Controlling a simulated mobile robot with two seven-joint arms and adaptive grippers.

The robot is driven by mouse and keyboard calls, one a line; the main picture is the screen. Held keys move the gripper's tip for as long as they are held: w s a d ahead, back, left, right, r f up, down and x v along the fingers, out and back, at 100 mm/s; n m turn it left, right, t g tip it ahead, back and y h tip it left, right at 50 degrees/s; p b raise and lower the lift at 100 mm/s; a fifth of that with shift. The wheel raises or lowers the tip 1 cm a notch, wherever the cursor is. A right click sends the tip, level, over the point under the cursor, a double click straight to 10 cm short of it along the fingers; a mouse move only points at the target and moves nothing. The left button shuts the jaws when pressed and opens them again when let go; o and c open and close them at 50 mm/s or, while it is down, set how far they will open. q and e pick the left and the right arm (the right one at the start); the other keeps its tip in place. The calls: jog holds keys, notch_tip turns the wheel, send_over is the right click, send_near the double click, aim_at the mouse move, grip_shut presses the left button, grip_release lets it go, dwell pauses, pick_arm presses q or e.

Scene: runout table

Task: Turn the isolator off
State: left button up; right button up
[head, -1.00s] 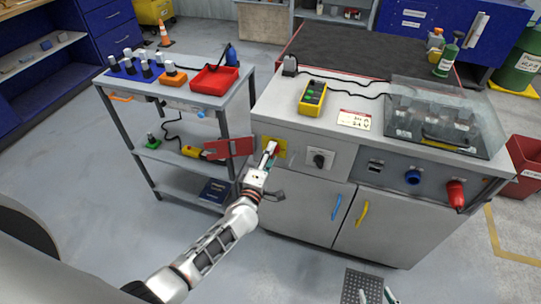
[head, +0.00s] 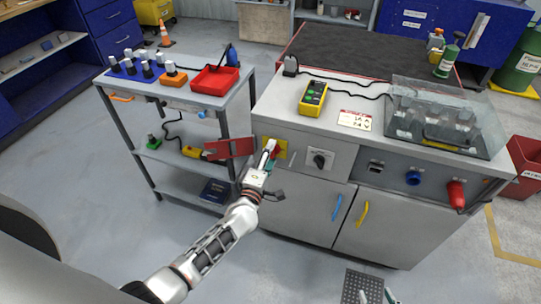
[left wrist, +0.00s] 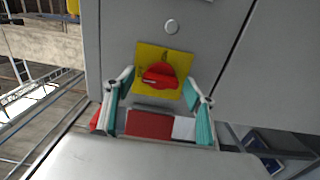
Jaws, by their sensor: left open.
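The isolator is a red rotary handle (left wrist: 160,76) on a square yellow plate (left wrist: 148,54). In the head view the yellow plate (head: 281,146) sits at the left end of the grey cabinet's front, partly hidden by my left gripper (head: 270,148). In the left wrist view the teal-padded fingers of that gripper (left wrist: 159,79) are open, one on each side of the red handle. A gap shows on both sides; contact is not visible. Fingertips like those of my right gripper (head: 376,296) show at the bottom edge of the head view, mostly cut off.
A black rotary switch (head: 320,159) is right of the isolator. A red panel (head: 229,148) juts out just left of it, beside the trolley (head: 188,118). Blue (head: 413,177) and red (head: 456,194) fittings are further right. The floor in front is mostly clear.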

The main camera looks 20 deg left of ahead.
pick_arm(q)
jog(key=s, duration=1.2)
jog(key=shift+a, duration=0.2)
jog(key=s+f+m+g+h, duration=0.1)
jog(key=s+f+m+g, duration=0.2)
jog(key=s+m, duration=0.7)
jog(key=s+f+m+g+h, duration=0.1)
jog(key=s+f+m+g, duration=0.3)
jog(key=s+f+m, duration=0.3)
jog(key=s+m, duration=0.3)
jog(key=m, duration=0.2)
jog(key=shift+s, duration=0.35)
